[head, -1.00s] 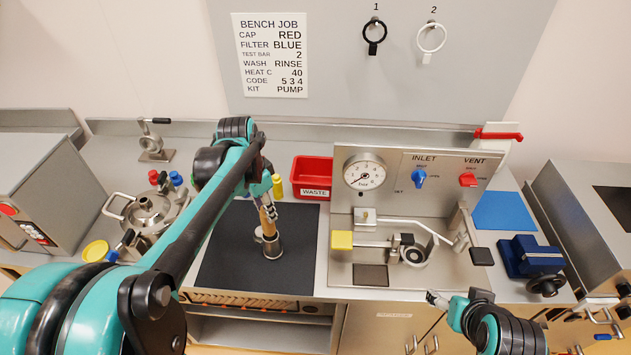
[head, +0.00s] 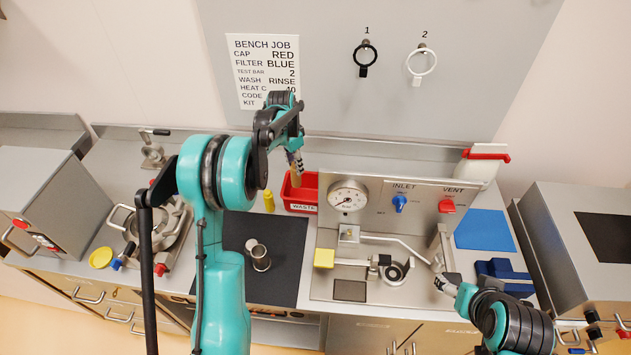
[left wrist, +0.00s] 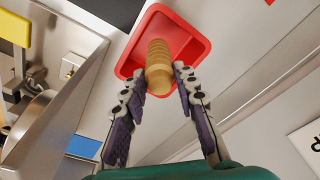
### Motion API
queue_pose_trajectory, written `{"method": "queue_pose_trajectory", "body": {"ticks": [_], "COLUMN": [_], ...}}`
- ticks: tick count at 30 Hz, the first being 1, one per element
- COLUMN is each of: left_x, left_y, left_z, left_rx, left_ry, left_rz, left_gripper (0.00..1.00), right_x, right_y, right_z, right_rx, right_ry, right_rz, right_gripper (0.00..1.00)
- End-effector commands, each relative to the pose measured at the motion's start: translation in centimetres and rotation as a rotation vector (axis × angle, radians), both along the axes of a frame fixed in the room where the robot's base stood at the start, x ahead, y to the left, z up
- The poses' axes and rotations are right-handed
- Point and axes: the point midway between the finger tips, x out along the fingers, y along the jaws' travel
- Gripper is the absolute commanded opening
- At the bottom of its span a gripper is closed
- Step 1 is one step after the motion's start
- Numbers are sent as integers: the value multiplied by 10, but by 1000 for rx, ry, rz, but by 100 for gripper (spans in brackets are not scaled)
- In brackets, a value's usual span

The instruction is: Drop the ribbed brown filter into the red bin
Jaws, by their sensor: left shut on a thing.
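The ribbed brown filter (left wrist: 158,66) is between the fingers of my left gripper (left wrist: 157,82), which is shut on it. In the left wrist view the filter lines up with the inside of the red bin (left wrist: 197,48). In the head view my left gripper (head: 294,157) is raised above the red bin (head: 301,208), with the filter (head: 294,172) hanging below it, clear of the bin. The bin, labelled WASTE, is partly hidden by the gripper and filter. My right gripper (head: 443,285) is low at the right, in front of the panel; its jaws are too small to read.
A steel cup (head: 261,260) stands on the dark mat (head: 285,285). A yellow bottle (head: 269,202) stands just left of the bin. The gauge panel (head: 385,213) rises to the bin's right. The bench back wall is behind it.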

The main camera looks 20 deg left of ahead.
Motion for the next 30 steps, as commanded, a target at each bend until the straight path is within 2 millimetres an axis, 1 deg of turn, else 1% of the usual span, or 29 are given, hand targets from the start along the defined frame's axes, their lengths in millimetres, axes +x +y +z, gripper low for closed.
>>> {"method": "queue_pose_trajectory", "body": {"ticks": [1,3,8,14,24,27,30], "left_x": [8,15,22,22,22,22,22], "left_y": [1,2,3,3,3,3,3], "left_z": [1,-3,-11,-27,-66,-70,-71], "left_rx": [0,0,0,0,0,0,0], "left_ry": [0,0,0,0,0,0,0], "left_rz": [0,1,2,2,2,2,2], "left_gripper": [0,0,0,0,0,0,0], "right_x": [0,0,0,0,0,0,0], "right_y": [0,0,0,0,0,0,0], "right_z": [10,14,16,7,-14,-16,-15], "right_rx": [0,0,0,0,0,0,0], "right_ry": [0,0,0,0,0,0,0], "right_rz": [0,0,0,0,0,0,0], "right_gripper": [71,71,71,71,71,71,71]}}
